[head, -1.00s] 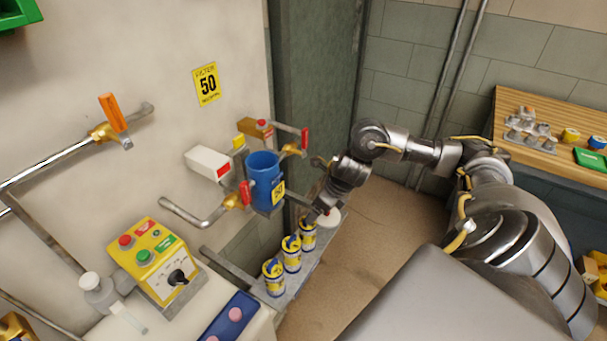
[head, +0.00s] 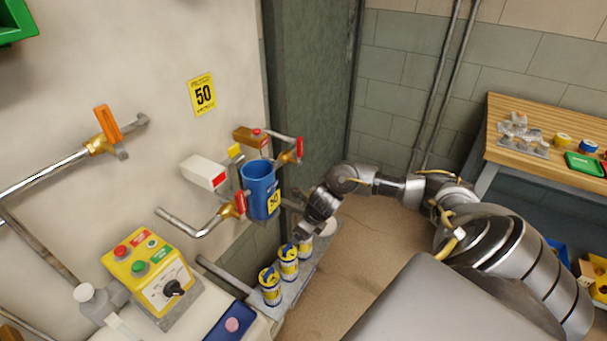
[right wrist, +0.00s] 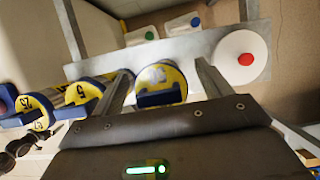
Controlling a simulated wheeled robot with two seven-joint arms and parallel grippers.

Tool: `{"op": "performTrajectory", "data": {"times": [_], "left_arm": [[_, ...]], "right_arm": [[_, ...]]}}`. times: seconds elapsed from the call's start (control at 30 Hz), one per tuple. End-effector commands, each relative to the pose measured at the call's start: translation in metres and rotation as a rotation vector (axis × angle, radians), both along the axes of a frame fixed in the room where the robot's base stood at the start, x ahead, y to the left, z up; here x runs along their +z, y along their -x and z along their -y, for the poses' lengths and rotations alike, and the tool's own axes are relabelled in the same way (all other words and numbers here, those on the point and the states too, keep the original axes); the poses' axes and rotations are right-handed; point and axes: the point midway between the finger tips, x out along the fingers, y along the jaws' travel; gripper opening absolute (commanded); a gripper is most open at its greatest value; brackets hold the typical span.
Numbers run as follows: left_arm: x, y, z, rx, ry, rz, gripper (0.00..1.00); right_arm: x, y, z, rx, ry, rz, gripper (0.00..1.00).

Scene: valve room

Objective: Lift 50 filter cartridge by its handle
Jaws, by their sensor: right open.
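Three yellow-and-white filter cartridges with blue handles stand in a row on a grey shelf. The farthest cartridge (head: 306,247) is beneath my right gripper (head: 299,232) and partly hidden by it. In the right wrist view this cartridge (right wrist: 158,76) shows its yellow top and blue handle (right wrist: 162,99) between the two open fingers of my gripper (right wrist: 163,85). Its number is too blurred to read surely. The neighbours marked 5 (right wrist: 82,93) and 25 (right wrist: 33,106) lie to the left, outside the fingers. I cannot tell whether the fingers touch the handle. My left gripper is out of view.
A white lid with a red knob (right wrist: 246,60) sits beyond the cartridges. A yellow control box (head: 150,270) stands left.

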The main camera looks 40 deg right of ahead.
Motion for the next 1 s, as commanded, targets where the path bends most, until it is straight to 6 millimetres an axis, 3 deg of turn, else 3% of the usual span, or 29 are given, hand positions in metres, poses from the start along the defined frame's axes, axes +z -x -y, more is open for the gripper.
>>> {"op": "performTrajectory", "data": {"times": [0.27, 0.77, 1.0], "left_arm": [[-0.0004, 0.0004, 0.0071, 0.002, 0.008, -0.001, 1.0], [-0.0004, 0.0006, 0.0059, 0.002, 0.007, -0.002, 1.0], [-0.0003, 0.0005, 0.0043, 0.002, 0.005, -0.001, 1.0]], "right_arm": [[-0.0041, -0.0018, 0.0001, -0.002, 0.001, 0.001, 0.77], [-0.0036, -0.0018, 0.0001, -0.001, 0.0, 0.001, 0.15], [-0.0024, -0.0022, 0.0001, -0.002, 0.001, 0.002, 0.12]]}}
